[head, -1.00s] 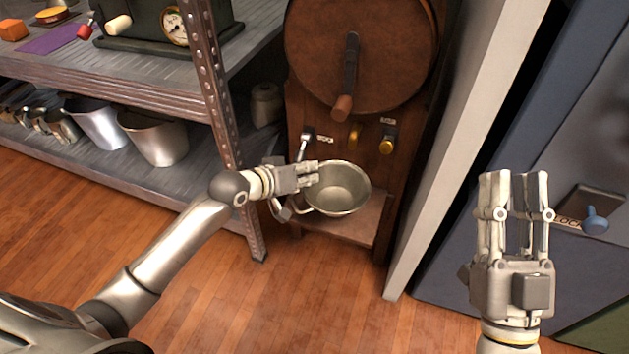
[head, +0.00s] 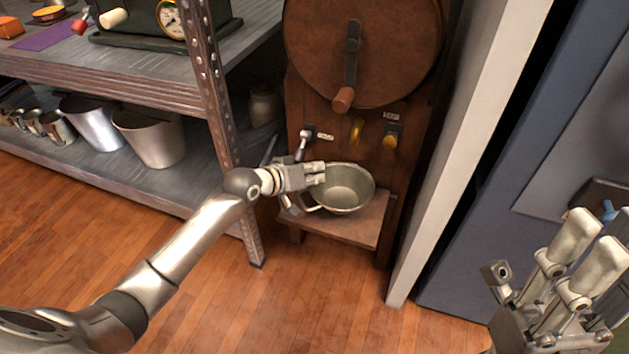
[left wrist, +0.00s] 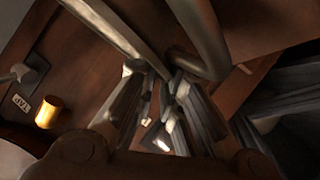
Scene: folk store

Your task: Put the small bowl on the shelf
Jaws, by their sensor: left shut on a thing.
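The small bowl (head: 347,187) is pale metal with a looped handle at its left side. It is roughly upright, over the low wooden ledge (head: 362,228) of the brown machine; I cannot tell if it touches the ledge. My left gripper (head: 316,174) is shut on the bowl at its left side, by the handle. In the left wrist view the gripper fingers (left wrist: 160,110) are close together, with curved metal bars above them. My right gripper (head: 550,262) is at the lower right, empty, its fingers spread apart.
A metal rack (head: 120,88) at the left holds metal buckets below and a gauge device above. Its riveted post (head: 222,120) stands close to my left arm. The brown machine (head: 362,50) has a crank and taps above the bowl. A white post (head: 455,150) stands right of it.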

